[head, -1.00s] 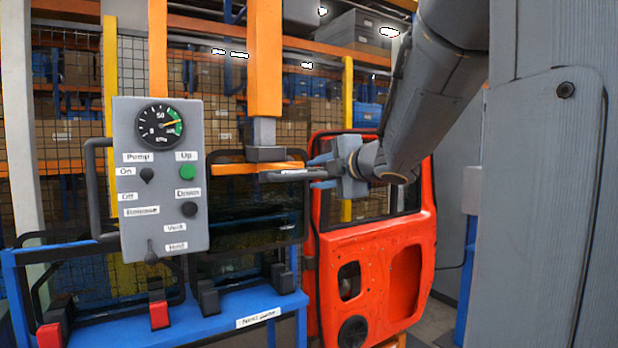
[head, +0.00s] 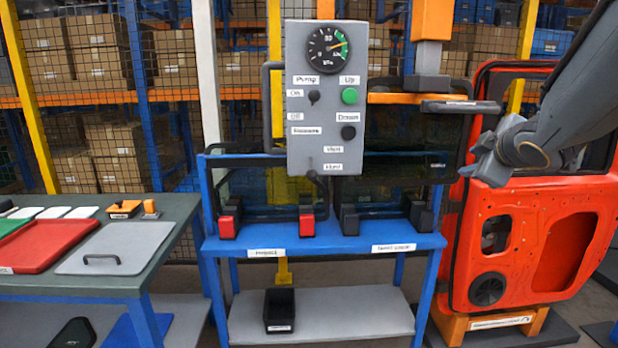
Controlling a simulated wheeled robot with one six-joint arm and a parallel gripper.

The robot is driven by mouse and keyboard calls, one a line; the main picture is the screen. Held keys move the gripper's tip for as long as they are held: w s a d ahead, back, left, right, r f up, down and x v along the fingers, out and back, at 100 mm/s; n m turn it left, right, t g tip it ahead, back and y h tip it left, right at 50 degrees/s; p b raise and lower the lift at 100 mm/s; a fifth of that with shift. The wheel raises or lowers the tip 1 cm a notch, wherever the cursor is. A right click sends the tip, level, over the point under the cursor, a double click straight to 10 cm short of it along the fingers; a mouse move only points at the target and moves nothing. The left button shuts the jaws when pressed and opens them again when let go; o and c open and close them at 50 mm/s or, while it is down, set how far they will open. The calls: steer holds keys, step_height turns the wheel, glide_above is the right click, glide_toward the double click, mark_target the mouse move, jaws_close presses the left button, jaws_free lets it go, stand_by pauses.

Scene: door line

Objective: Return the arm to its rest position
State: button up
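My gripper (head: 484,155) is at the right in the head view, at the end of my grey arm (head: 575,105), in front of the orange-red door (head: 560,225). Its fingers look apart, with nothing seen between them. The dark handle bar (head: 460,107) of the lifting device is up and to the left of the gripper, apart from it. My arm is still stretched out toward the door's window opening.
A grey control box (head: 300,150) with gauge, switches and buttons hangs above a blue rack (head: 330,243) holding dark glass panes. The orange lifter column (head: 432,20) stands behind. A workbench (head: 120,283) with trays is at the left. The door rests on an orange stand (head: 450,325).

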steer(key=s+a+f+m+g, duration=0.3)
steer(key=a+f, duration=0.1)
steer(key=f, duration=0.4)
steer(key=s+a+f+m+g, duration=0.2)
steer(key=s+a+f+m, duration=0.15)
steer(key=f, duration=0.45)
steer(key=s+a+f+m+g+y, duration=0.1)
steer(key=s+a+f+m+g, duration=0.1)
steer(key=s+a+f, duration=0.3)
steer(key=s+a+f+m+g+y, duration=0.1)
steer(key=s+a+f+g, duration=0.4)
steer(key=s, duration=0.6)
steer(key=shift+a+f+m, duration=0.55)
steer(key=shift+a+f, duration=0.15)
